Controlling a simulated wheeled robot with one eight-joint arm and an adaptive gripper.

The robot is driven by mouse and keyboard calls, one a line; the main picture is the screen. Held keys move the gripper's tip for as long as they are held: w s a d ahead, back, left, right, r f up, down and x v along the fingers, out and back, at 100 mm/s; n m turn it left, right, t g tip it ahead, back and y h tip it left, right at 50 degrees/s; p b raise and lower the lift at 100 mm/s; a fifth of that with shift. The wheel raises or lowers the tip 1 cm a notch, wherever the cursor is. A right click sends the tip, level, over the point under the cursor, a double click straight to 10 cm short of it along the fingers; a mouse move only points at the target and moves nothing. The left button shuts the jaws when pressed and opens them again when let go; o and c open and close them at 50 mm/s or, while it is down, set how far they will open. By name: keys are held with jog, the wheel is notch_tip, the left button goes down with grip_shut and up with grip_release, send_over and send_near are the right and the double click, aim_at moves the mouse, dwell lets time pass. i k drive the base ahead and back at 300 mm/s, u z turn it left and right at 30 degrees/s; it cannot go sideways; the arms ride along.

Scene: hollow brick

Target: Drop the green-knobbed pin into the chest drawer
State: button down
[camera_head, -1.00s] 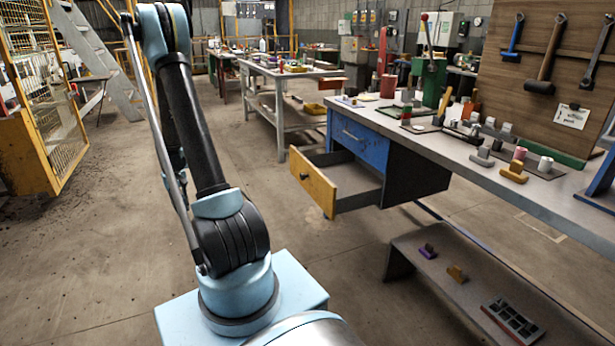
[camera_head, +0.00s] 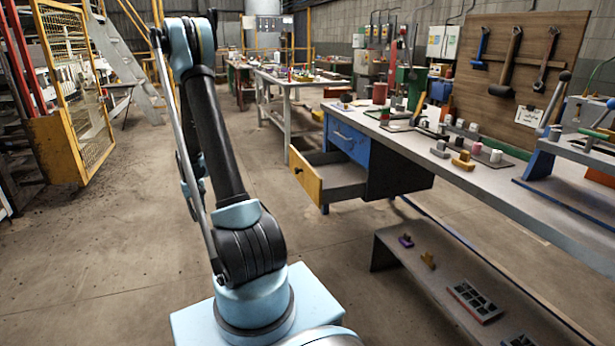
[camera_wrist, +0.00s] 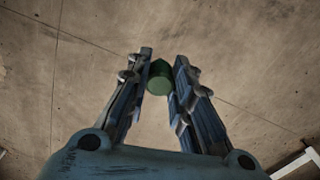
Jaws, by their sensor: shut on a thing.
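My gripper (camera_wrist: 161,82) is shut on the green-knobbed pin (camera_wrist: 159,77) in the wrist view. The green knob shows between the fingertips, and the rest of the pin is hidden. Bare concrete floor lies beyond it. In the head view my arm stands raised at the left of the bench, and the gripper is hidden there. The chest drawer (camera_head: 308,178) with a yellow front and a dark knob is pulled open under the blue cabinet (camera_head: 347,137). Its inside looks empty from here. My gripper is apart from the drawer.
The long grey bench (camera_head: 500,178) holds several small blocks and tools. A low grey shelf (camera_head: 440,272) with small parts stands below it. A yellow mesh cage (camera_head: 70,140) is at the left. The floor between cage and drawer is clear.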

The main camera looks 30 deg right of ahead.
aim_at(329, 183)
jog(key=k, duration=0.85)
jog(key=z, duration=0.6)
jog(key=i, duration=0.9)
jog(key=u, duration=0.05)
